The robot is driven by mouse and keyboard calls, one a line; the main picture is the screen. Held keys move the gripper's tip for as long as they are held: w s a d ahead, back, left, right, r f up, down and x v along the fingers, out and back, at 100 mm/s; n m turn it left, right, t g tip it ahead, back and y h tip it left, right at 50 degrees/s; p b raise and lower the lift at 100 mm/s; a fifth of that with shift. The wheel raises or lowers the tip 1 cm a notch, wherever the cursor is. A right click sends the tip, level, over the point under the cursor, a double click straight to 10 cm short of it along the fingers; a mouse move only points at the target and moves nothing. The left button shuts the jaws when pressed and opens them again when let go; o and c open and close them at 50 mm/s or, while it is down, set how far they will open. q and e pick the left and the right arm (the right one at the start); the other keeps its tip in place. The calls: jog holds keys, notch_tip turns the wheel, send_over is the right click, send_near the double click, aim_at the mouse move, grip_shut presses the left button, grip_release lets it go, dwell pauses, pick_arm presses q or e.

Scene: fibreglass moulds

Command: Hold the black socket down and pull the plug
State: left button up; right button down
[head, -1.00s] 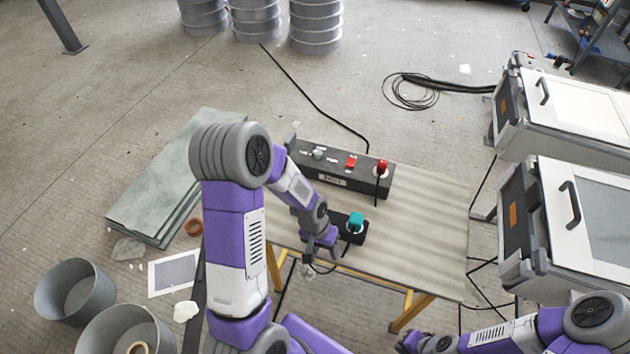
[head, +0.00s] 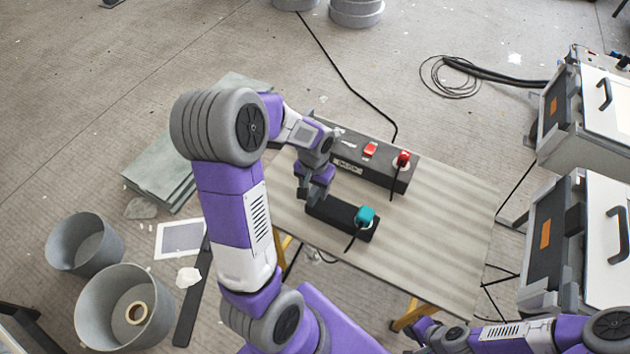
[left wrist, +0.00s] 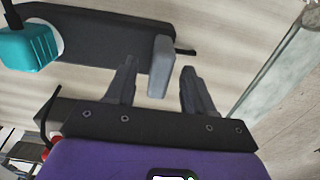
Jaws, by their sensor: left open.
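The black socket (head: 338,217) lies on the table, a long dark block. The teal plug (head: 365,214) is seated near its right end, with a dark cable running off it. In the left wrist view the black socket (left wrist: 95,35) crosses the top, with the teal plug (left wrist: 28,47) at upper left. A grey block (left wrist: 161,67) shows at the socket's end. My left gripper (head: 302,196) is open at the socket's left end; its fingers (left wrist: 158,82) appear on either side of the grey block. I cannot tell contact. My right arm is at the bottom right; its fingers are unclear.
A larger black power box (head: 350,163) with a red switch and a red plug (head: 402,158) stands behind the socket. The table's (head: 440,240) right part is clear. White-lidded cases (head: 605,240) stand at right; grey buckets (head: 125,305) stand at lower left.

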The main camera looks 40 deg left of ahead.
pick_arm(q)
jog(key=shift+f, duration=0.55)
